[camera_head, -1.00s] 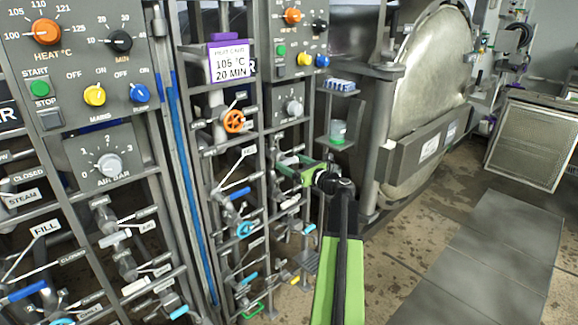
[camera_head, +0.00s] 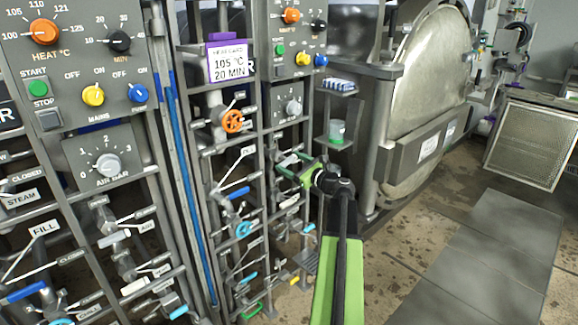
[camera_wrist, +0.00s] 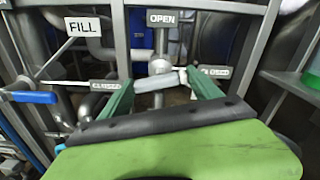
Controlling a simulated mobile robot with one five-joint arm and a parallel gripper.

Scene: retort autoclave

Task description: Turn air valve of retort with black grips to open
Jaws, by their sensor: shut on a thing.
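In the wrist view, a valve (camera_wrist: 159,66) on a vertical pipe sits below an OPEN label (camera_wrist: 162,18). CLOSED labels stand to its left (camera_wrist: 103,85) and right (camera_wrist: 216,71). A pale grey lever handle (camera_wrist: 155,86) lies nearly level just below the valve body. My gripper (camera_wrist: 163,84) has a green finger at each end of this handle and is shut on it. In the head view, my gripper (camera_head: 293,168) reaches into the pipe rack of the farther panel. The handle is too small there to make out, and I cannot see black grips or an AIR label on it.
A FILL lever with a blue grip (camera_wrist: 30,97) is left of my gripper. A small shelf with a cup (camera_head: 336,131) is close at right. Floor plates (camera_head: 480,260) lie clear.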

